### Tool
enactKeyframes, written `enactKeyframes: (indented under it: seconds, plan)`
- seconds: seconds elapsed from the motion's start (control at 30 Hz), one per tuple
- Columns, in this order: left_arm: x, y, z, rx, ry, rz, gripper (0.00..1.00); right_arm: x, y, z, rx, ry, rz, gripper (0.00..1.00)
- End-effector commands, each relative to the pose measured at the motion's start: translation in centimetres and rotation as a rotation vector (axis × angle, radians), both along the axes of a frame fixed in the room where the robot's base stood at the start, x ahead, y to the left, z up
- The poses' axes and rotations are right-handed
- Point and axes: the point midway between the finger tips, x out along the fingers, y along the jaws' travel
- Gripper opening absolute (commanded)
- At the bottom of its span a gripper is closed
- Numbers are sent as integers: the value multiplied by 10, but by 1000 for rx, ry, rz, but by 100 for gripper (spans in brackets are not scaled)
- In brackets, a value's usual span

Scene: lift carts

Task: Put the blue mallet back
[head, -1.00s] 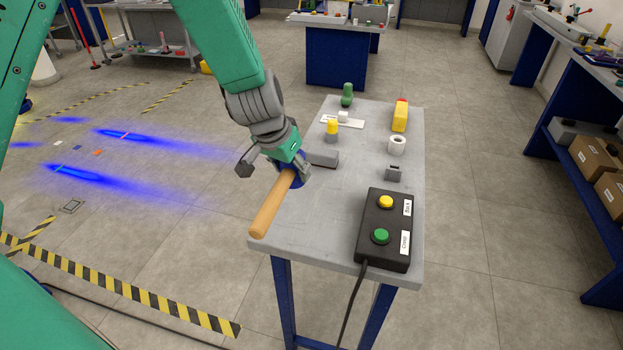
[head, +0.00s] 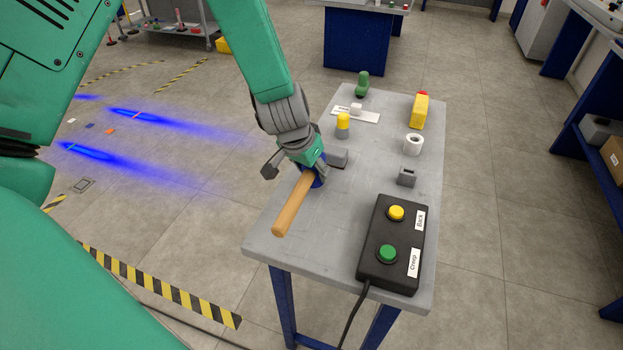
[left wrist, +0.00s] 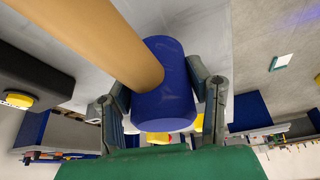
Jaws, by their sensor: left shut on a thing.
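The blue mallet has a wooden handle (head: 293,206) and a blue head (head: 319,177). In the head view my left gripper (head: 316,172) is shut on the mallet's head, over the left side of the grey table (head: 390,152). The handle points toward the front left. In the left wrist view the blue head (left wrist: 163,90) sits between the two fingers, and the handle (left wrist: 105,40) runs to the upper left. I cannot tell whether the mallet touches the table. My right gripper is not in view.
A black box (head: 393,245) with yellow and green buttons stands at the table's front right. Behind are a grey block (head: 338,157), a yellow-topped piece (head: 343,124), a white roll (head: 413,145), a grey holder (head: 407,177), a yellow bottle (head: 419,111) and a green object (head: 362,84).

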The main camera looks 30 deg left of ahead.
Motion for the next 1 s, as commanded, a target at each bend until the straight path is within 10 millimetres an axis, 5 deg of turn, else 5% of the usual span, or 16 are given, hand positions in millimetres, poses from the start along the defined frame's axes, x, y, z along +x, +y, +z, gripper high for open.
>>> enactKeyframes:
  seconds: [0.2, 0.5, 0.53, 0.6, 1.0]
  plan:
    - [0, 1, -29, -2, -1, 0, 2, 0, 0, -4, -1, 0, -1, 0]
    - [0, 5, -32, -5, -1, -1, 2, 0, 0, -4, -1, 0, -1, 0]
    - [-1, 5, -33, -5, 0, -1, 48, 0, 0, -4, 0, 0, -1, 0]
    - [-1, 4, -32, -4, 0, -1, 65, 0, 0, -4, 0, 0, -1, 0]
    - [-2, 1, -23, -1, -2, -1, 65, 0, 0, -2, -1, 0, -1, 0]
